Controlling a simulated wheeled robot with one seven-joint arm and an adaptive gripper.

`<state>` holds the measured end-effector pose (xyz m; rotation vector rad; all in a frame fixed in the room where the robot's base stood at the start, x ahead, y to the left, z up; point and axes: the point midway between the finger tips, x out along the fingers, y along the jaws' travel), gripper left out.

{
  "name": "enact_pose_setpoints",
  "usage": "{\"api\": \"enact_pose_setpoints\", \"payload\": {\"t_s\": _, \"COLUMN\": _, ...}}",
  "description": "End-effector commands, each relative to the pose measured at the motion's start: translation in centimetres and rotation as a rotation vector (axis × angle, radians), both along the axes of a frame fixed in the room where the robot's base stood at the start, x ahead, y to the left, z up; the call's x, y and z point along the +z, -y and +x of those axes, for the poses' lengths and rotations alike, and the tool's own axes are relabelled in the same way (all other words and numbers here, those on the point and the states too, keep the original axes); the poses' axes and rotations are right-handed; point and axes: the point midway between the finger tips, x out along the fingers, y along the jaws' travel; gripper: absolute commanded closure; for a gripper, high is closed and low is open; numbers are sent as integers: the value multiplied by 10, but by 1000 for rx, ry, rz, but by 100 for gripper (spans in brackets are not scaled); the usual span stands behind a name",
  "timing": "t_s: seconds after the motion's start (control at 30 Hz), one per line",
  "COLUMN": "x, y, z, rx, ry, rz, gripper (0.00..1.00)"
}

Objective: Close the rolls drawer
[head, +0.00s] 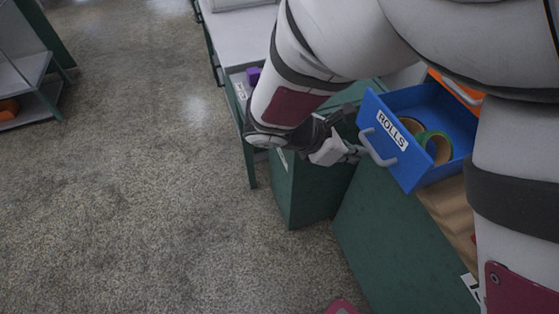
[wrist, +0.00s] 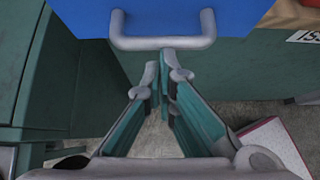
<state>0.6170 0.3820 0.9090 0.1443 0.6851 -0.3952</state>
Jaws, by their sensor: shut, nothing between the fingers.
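The blue rolls drawer (head: 420,128) stands open in the head view, with a white "ROLLS" label on its front and a grey bar handle (head: 378,148). Rolls of tape (head: 432,146) lie inside it. My gripper (head: 354,152) is at the handle's left side in the head view, shut and empty. In the wrist view the fingertips (wrist: 160,65) are close together just below the handle (wrist: 162,42), under the blue drawer front (wrist: 240,20). I cannot tell whether the fingertips touch the handle or drawer front.
Green cabinets (head: 375,235) stand below and left of the drawer. A workbench (head: 240,40) with a purple item (head: 253,76) is behind my arm. A shelf (head: 30,105) stands at far left. The speckled floor (head: 140,180) between is clear.

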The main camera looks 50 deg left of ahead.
Motion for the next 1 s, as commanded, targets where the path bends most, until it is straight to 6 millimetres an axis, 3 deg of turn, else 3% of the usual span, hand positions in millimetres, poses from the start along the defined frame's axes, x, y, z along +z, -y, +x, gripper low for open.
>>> {"api": "enact_pose_setpoints", "payload": {"t_s": 0.23, "x": -2, "y": 9, "z": 26, "rx": 6, "ry": 1, "rz": -2, "gripper": 100}}
{"api": "enact_pose_setpoints", "payload": {"t_s": 0.7, "x": -1, "y": 51, "z": 124, "rx": 1, "ry": 3, "rz": -1, "gripper": 100}}
{"api": "enact_pose_setpoints", "payload": {"t_s": 1.0, "x": 0, "y": 64, "z": 156, "rx": 3, "ry": 2, "rz": -1, "gripper": 100}}
